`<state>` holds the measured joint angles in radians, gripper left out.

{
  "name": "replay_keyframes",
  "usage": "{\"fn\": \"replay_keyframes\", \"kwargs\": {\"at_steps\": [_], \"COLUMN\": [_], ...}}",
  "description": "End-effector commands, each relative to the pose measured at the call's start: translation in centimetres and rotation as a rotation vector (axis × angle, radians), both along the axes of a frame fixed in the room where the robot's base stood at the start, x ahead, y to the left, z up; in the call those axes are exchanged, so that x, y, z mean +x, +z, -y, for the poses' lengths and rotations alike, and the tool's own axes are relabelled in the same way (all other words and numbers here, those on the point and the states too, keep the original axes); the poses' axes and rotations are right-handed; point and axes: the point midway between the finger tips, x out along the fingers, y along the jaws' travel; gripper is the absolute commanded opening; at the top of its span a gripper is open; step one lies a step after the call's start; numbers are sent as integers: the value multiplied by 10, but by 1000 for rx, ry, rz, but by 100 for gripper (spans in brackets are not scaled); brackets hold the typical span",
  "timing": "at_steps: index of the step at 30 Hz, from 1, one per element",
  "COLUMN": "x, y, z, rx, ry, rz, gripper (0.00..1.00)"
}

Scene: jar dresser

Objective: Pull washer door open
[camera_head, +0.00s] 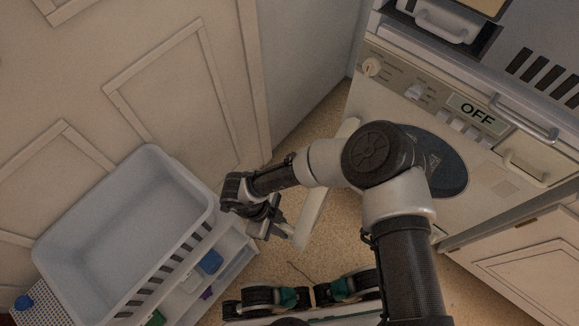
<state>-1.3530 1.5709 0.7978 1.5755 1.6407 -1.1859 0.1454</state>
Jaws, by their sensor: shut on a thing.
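The washer (390,110) is the white machine at upper right, with knobs and a display reading OFF. Its white door (315,205) stands swung out from the front, seen nearly edge-on from above. Behind my arm, part of the dark round opening (452,172) shows on the washer front. My gripper (274,226) is at the door's outer end, left of it, and is shut on the door's edge or handle. The exact contact is small and partly hidden by my gripper. My arm covers part of the washer front and the door's hinge side.
A grey laundry basket (130,215) sits on a white shelf unit (232,262) at left, close to my gripper. A panelled wall (120,60) is behind it. A cabinet (530,250) stands at right. Speckled floor (312,130) shows around the door.

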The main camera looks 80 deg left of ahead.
Motion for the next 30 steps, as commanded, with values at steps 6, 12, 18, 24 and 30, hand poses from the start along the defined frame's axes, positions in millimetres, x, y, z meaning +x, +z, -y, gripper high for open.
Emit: {"fn": "replay_keyframes", "kwargs": {"at_steps": [6,12,18,24,30], "x": [-1,-1,0,0,0], "y": [-1,-1,-1,8,44], "z": [1,0,0,-1,-1], "rx": [-1,0,0,1,3], "ry": [0,1,1,0,1], "rz": [-3,-2,-1,-1,-1], "gripper": [0,32,33,33,33]}}
